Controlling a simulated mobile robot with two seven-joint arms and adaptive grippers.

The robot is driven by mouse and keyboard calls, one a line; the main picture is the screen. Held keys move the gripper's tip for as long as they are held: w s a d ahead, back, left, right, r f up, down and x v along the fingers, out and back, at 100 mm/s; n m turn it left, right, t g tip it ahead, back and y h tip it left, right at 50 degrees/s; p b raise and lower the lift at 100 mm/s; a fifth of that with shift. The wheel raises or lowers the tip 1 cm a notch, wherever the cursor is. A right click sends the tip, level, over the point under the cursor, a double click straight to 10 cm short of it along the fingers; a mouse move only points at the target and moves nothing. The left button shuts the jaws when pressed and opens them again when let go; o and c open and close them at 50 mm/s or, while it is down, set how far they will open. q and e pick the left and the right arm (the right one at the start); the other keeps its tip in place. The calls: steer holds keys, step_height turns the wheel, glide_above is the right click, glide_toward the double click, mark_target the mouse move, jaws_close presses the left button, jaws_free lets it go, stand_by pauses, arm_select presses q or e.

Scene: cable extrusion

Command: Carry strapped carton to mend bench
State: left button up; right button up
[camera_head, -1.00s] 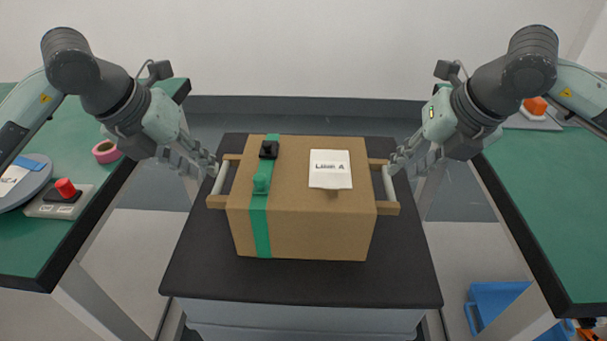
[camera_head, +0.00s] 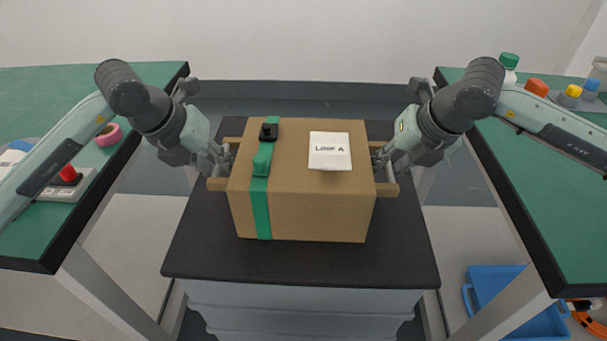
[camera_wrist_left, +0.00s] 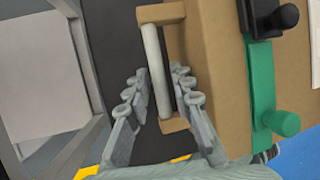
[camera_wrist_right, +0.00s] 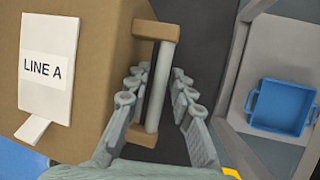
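The brown carton (camera_head: 310,215) sits on a black-topped stand (camera_head: 300,264) in the middle of the head view. A green strap (camera_head: 260,212) with a black buckle (camera_head: 268,132) runs over its left part, and a white "LINE A" label (camera_head: 330,151) is on its top. My left gripper (camera_wrist_left: 152,78) is open, with its fingers on either side of the carton's left handle bar (camera_wrist_left: 157,70). My right gripper (camera_wrist_right: 158,80) is open, with its fingers on either side of the right handle bar (camera_wrist_right: 160,85). I cannot tell whether any finger touches a bar.
Green-topped benches stand left (camera_head: 60,235) and right (camera_head: 560,200). The left one holds pink tape (camera_head: 109,135) and a red button box (camera_head: 68,178). The right one holds a green-capped bottle (camera_head: 509,68) and coloured items. A blue crate (camera_head: 497,277) is on the floor at right.

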arm_select(q)
jaws_close()
arm_select(e)
jaws_close()
arm_select(q)
steer(key=shift+r, duration=0.1)
arm_select(e)
steer(key=shift+w, duration=0.1)
